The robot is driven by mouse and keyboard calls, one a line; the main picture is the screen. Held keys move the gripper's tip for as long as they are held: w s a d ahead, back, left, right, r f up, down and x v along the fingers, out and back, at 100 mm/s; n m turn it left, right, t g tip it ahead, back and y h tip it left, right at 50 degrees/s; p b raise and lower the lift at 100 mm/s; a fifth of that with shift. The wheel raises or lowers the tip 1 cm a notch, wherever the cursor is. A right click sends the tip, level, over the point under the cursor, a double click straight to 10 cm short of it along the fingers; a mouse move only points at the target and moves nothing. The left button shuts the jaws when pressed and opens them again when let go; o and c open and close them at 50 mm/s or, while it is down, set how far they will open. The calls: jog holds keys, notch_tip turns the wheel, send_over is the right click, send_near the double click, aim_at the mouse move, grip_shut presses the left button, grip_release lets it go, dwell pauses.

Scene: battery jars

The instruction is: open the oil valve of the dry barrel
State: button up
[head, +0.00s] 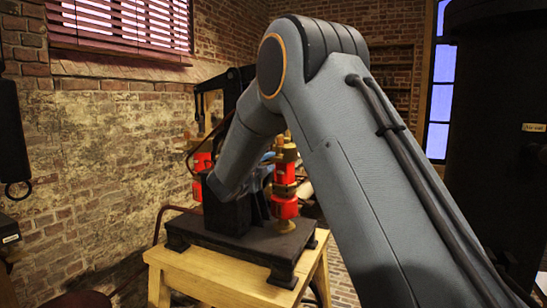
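A two-barrel machine stands on a dark base plate (226,246) on a wooden stand. Its right barrel (284,190) is red with brass fittings (285,155) on top and stands upright. My gripper's fingers do not show, so any contact is hidden.
The wooden stand (237,272) has four-square edges close around the base plate. A black lever arm (209,86) rises behind the machine. A brick wall (90,150) is at left, and a large dark cylinder (497,140) with a label stands at right.

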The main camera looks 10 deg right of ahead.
aim_at(274, 159)
jog(key=shift+p+x, duration=0.55)
jog(key=shift+x, duration=1.3)
grip_shut()
jog(key=n, duration=0.4)
jog(key=shift+n, duration=0.3)
jog(key=n, duration=0.4)
jog(key=shift+n, duration=0.3)
jog(key=n+p, duration=0.2)
jog(key=n, duration=0.2)
jog(key=shift+n, duration=0.3)
jog(key=shift+f+n+p, duration=0.1)
jog(key=shift+n+p, duration=0.6)
jog(key=shift+n, duration=1.4)
